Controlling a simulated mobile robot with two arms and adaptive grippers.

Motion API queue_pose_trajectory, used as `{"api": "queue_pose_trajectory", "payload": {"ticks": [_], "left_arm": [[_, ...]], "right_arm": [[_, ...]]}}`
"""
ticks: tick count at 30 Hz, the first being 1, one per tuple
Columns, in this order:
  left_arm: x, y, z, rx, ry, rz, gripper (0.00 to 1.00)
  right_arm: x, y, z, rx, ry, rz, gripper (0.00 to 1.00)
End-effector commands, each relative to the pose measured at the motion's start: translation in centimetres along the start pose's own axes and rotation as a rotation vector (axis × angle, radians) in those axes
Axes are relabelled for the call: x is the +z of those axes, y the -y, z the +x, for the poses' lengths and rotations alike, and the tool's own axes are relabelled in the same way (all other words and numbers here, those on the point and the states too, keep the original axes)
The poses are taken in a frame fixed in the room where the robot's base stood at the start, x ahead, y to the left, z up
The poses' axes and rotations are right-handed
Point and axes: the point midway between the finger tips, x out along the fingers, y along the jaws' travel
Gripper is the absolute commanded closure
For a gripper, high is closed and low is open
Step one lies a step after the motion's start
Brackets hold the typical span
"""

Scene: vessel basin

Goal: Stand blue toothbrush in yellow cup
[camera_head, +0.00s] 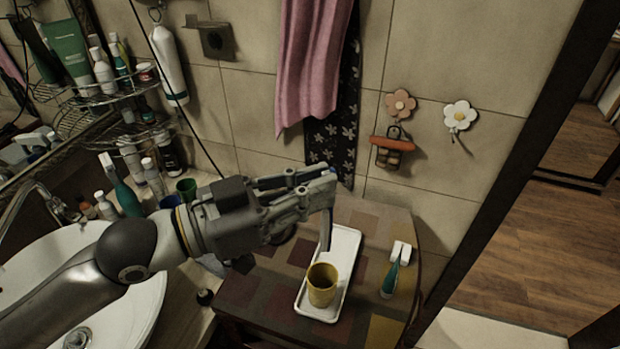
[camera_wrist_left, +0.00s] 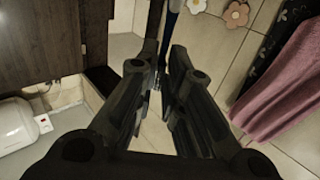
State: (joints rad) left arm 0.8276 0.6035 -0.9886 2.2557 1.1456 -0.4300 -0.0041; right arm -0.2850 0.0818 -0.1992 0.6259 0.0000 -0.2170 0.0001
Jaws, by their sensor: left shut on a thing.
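My left gripper (camera_head: 322,184) is shut on the blue toothbrush (camera_head: 330,220), which hangs roughly upright below the fingertips. The toothbrush's upper part is hidden by the fingers. The yellow cup (camera_head: 321,287) stands upright and open on a white tray (camera_head: 345,245). The toothbrush's lower end shows just above and behind the cup's rim in the picture; I cannot tell whether it is over the opening. In the left wrist view a strip of the blue toothbrush (camera_wrist_left: 173,18) shows beyond the fingers (camera_wrist_left: 161,66). My right gripper is not in view.
A sink (camera_head: 130,315) and several bottles are at the left. A pink towel (camera_head: 308,65) and flower hooks (camera_head: 459,115) are on the wall behind.

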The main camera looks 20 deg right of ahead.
Motion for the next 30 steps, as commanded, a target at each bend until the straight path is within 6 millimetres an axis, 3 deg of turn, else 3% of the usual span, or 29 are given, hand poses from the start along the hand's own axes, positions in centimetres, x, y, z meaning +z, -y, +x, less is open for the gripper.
{"api": "queue_pose_trajectory", "payload": {"ticks": [9, 30], "left_arm": [[2.4, 0.0, 0.0, -0.001, 0.003, -0.001, 1.0], [8.1, 0.0, 0.0, -0.001, 0.003, -0.001, 1.0]], "right_arm": [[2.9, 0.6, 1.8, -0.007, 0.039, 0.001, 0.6], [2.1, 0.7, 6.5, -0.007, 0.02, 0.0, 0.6]]}}
